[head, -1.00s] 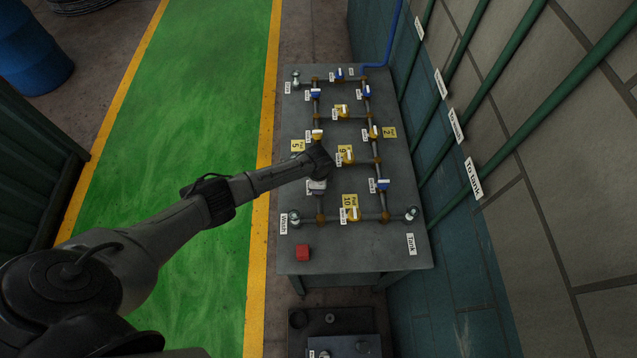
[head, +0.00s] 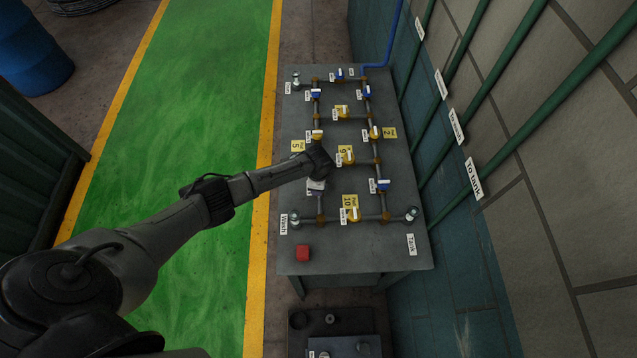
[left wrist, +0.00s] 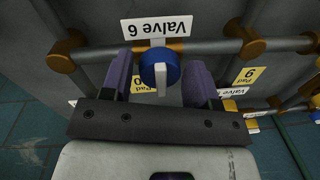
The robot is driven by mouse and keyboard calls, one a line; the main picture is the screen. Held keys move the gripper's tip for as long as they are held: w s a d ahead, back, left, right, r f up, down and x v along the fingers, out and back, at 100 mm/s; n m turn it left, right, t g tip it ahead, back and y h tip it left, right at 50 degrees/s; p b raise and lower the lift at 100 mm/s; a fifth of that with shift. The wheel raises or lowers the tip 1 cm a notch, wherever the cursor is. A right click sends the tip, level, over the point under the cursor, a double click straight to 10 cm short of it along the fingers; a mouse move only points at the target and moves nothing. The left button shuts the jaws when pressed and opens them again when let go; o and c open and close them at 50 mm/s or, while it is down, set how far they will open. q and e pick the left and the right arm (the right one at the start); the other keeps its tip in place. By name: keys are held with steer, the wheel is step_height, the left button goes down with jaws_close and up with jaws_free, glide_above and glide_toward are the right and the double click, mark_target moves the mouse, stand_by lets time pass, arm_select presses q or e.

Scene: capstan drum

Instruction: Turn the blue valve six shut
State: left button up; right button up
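Blue valve six (left wrist: 160,68) shows in the left wrist view as a round blue knob with a white bar handle. It sits on a grey pipe under a white "Valve 6" label (left wrist: 155,27). The bar looks crosswise to the pipe, seen foreshortened. My left gripper (left wrist: 158,75) is open, with one purple finger on each side of the knob and visible gaps between. My right gripper is not in view.
The grey table (head: 375,262) carries a pipe grid with other blue valves, such as one at right (head: 383,185), and yellow valves, such as one in the middle (head: 347,157). The wall with green pipes (head: 546,108) borders the right.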

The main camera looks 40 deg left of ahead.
arm_select(q)
steer(key=shift+o, duration=1.1)
steer(key=shift+r, duration=0.1)
steer(key=shift+r, duration=0.35)
step_height(320, 180, up, 13)
steer(key=shift+s+d+p, duration=0.25)
steer(key=shift+s+p, duration=0.1)
steer(key=shift+s, duration=0.1)
